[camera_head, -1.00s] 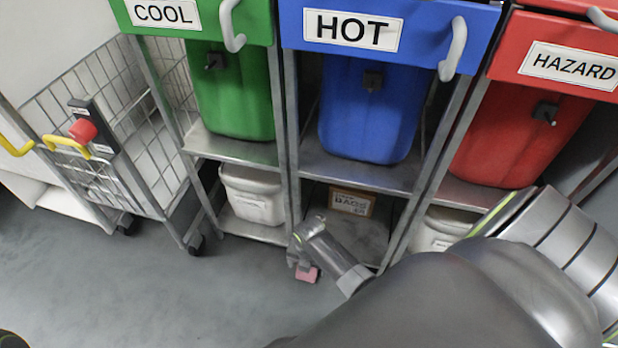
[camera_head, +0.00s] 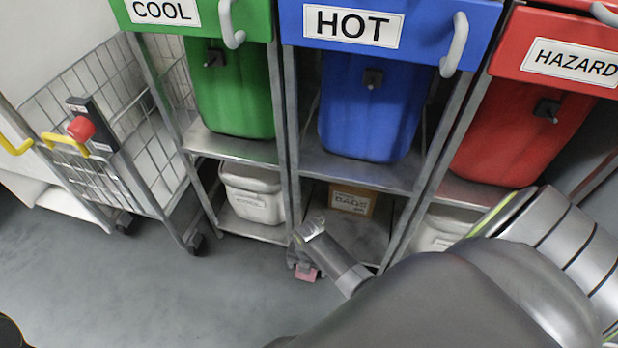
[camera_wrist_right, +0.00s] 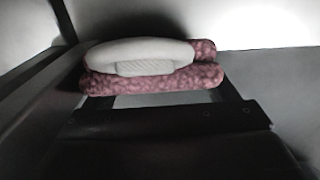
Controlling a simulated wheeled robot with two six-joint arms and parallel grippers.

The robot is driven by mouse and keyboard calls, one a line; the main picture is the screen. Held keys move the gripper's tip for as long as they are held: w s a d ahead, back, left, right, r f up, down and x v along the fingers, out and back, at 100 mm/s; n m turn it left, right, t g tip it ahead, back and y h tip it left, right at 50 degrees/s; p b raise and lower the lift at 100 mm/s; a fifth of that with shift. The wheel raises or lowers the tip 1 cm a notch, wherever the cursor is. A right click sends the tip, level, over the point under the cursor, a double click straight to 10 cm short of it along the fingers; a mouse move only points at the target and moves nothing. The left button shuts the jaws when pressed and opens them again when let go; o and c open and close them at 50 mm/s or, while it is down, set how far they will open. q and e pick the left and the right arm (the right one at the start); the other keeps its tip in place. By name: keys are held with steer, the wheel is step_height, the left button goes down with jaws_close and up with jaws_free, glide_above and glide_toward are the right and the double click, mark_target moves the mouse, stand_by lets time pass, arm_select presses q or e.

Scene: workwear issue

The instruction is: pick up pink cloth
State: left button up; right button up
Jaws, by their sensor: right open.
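The pink cloth (camera_head: 307,274) is a small patch low in front of the middle rack in the head view, partly hidden by my right gripper (camera_head: 301,264). In the right wrist view the cloth (camera_wrist_right: 205,78) is a mottled dark pink roll or fold close to the camera. A pale grey rounded piece with a ribbed patch lies across its middle and hides part of it. My right gripper is open at the cloth; whether its fingers touch the cloth I cannot tell. My left gripper is not in view.
Green COOL (camera_head: 235,95), blue HOT (camera_head: 370,120) and red HAZARD (camera_head: 520,130) bins hang in metal racks. A cardboard box (camera_head: 351,198) and white tubs (camera_head: 252,203) sit on the low shelves. A wire cart (camera_head: 120,140) stands left. The floor at front left is clear.

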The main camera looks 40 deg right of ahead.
stand_by(0.3)
steer(key=c, duration=1.2)
steer(key=shift+o, duration=0.2)
